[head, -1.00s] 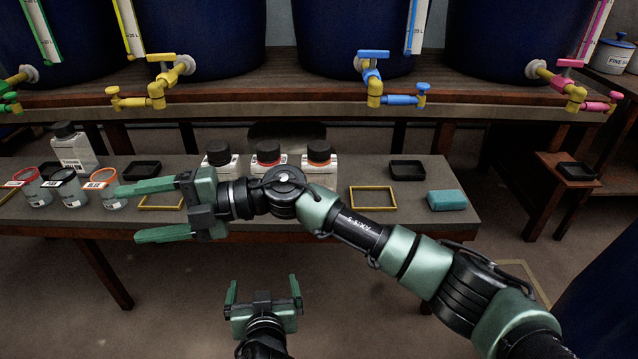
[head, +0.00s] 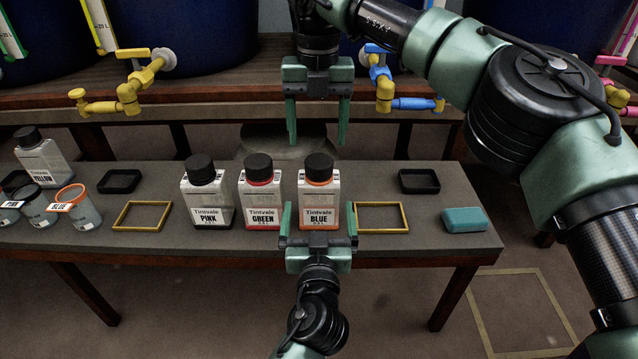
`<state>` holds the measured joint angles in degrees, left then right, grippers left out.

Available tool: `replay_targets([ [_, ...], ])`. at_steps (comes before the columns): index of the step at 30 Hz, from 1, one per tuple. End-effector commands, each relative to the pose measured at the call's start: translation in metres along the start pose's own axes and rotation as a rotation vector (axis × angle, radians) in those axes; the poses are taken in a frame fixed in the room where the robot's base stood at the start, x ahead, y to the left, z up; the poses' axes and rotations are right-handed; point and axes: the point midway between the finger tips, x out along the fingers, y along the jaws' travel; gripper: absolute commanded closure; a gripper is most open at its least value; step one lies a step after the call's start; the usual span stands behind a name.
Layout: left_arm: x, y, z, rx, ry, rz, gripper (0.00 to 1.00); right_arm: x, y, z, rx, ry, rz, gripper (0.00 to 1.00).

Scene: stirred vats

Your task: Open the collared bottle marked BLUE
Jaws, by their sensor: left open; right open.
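The bottle marked BLUE (head: 318,192) stands upright on the low table, with a black cap (head: 318,167) on and an orange collar below the cap. It is the rightmost of three similar bottles. My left gripper (head: 314,218) is open and points at the bottle's lower front, its fingers on either side of it in the picture; I cannot tell whether they touch. My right gripper (head: 317,138) is open and empty, pointing down, with its fingertips just above and behind the BLUE cap in the picture.
Bottles marked GREEN (head: 259,196) and PINK (head: 205,200) stand close to the left. A yellow frame (head: 406,218), a black tray (head: 419,181) and a teal block (head: 465,219) lie to the right. A cup tagged BLUE (head: 83,212) and a YELLOW bottle (head: 45,160) are at far left.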

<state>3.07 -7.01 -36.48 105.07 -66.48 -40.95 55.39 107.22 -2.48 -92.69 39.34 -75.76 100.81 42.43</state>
Motion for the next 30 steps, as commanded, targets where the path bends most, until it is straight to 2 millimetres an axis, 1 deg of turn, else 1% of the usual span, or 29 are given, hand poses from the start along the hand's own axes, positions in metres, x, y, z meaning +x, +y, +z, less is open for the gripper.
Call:
replay_targets([
  [3,0.007,0.001,-0.004,-0.001,0.007,0.003,0.00,-0.006,-0.003,0.006,0.006,-0.007,-0.010,0.33],
  [8,0.020,0.002,-0.004,0.000,0.010,0.003,0.00,-0.007,-0.004,0.012,0.008,-0.007,-0.013,0.33],
  [11,0.032,0.002,-0.005,0.000,0.011,0.003,0.00,-0.007,-0.004,0.011,0.008,-0.008,-0.012,0.33],
  [18,0.068,0.001,-0.005,0.001,0.010,0.002,0.00,-0.007,-0.003,0.011,0.008,-0.008,-0.011,0.33],
  [21,0.080,0.001,-0.005,0.002,0.009,0.002,0.00,-0.007,-0.003,0.011,0.007,-0.007,-0.011,0.33],
  [25,0.087,0.001,-0.005,-0.001,0.008,0.002,0.00,-0.007,-0.003,0.011,0.007,-0.008,-0.011,0.33],
  [30,0.090,0.001,-0.005,-0.002,0.008,0.002,0.00,-0.007,-0.003,0.011,0.007,-0.008,-0.010,0.33],
])
